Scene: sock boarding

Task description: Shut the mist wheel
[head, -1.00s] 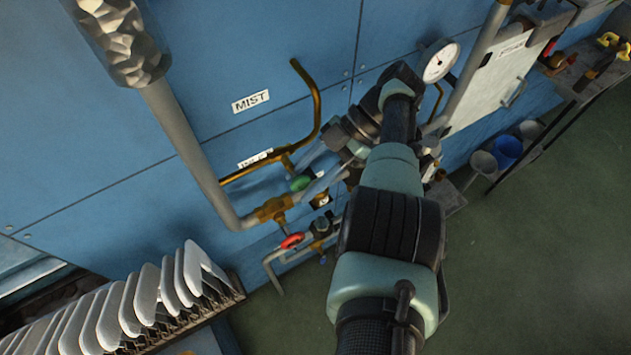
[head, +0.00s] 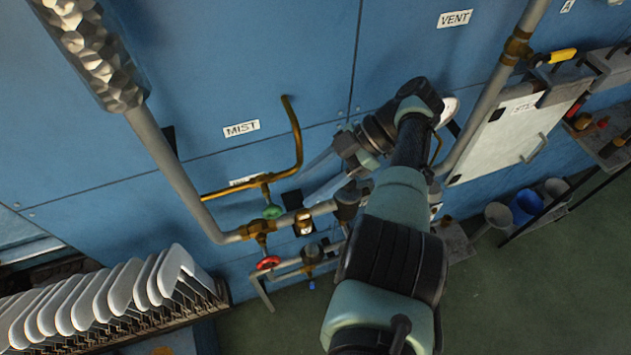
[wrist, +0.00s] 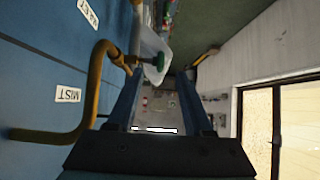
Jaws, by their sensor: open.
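A MIST label (head: 241,128) is on the blue panel above a bent brass pipe (head: 297,135). A small green wheel (head: 272,211) sits on the brass pipework below it, and a red wheel (head: 268,263) sits lower. I cannot tell for sure which wheel MIST names. My gripper (head: 305,184) is open and empty, just right of the green wheel, fingers pointing left toward it. The MIST label (wrist: 68,94) shows at left.
A thick grey pipe (head: 175,165) runs down to the brass fittings. A rack of white boards (head: 130,290) stands at lower left. A VENT label (head: 454,19), a white box (head: 505,135) and buckets (head: 525,206) are at right. The green floor (head: 500,300) is clear at lower right.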

